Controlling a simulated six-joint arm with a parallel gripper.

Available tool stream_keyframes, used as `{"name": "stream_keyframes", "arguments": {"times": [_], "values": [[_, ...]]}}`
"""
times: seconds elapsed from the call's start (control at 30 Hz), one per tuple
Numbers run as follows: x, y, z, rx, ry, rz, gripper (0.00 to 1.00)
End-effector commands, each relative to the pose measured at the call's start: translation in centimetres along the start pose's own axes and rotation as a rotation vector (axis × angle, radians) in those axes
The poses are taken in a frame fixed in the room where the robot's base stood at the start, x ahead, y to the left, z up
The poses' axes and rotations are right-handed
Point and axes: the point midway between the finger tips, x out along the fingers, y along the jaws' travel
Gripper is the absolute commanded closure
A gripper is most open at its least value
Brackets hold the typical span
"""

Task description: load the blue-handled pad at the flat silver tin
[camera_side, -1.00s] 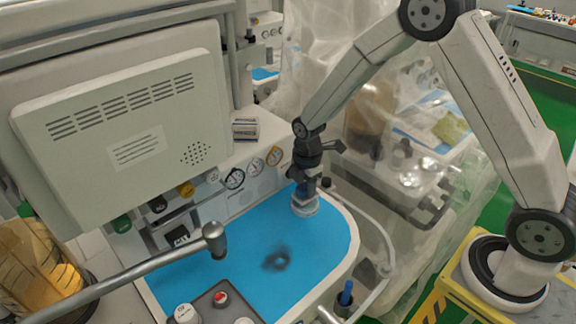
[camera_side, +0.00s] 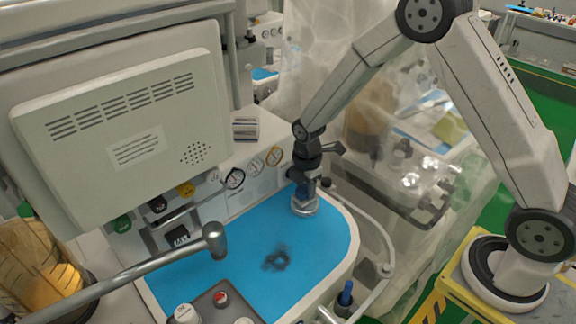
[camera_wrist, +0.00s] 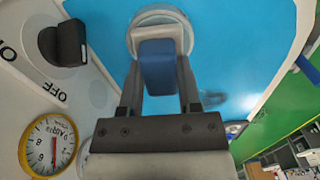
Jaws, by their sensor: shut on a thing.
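My gripper (camera_side: 306,184) points down at the far right part of the blue work surface. In the wrist view, its two fingers (camera_wrist: 160,88) are shut on the blue handle of the pad (camera_wrist: 158,66). The pale pad end (camera_wrist: 158,36) is over the round, flat silver tin (camera_wrist: 183,22), inside its rim as seen from the wrist. In the side view the tin (camera_side: 305,209) sits on the blue surface directly below my gripper. Whether the pad touches the tin's contents cannot be told.
A dark smudge (camera_side: 277,258) marks the blue surface (camera_side: 225,265). A dark tray (camera_side: 205,312) with small containers stands at the front. A holder with a blue-topped item (camera_side: 346,293) is at the front right. Gauges and knobs line the panel behind. A metal arm (camera_side: 130,272) crosses the left.

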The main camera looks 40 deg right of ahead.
Motion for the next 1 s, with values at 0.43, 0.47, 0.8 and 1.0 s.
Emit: {"name": "stream_keyframes", "arguments": {"times": [0.43, 0.47, 0.8, 1.0], "values": [[0.38, 0.01, 0.00, 0.000, 0.000, 0.000, 1.00], [0.40, 0.01, 0.00, 0.000, 0.000, 0.000, 1.00], [0.70, 0.02, 0.00, 0.000, 0.000, 0.000, 1.00], [0.87, 0.02, 0.00, 0.000, 0.000, 0.000, 1.00]]}}
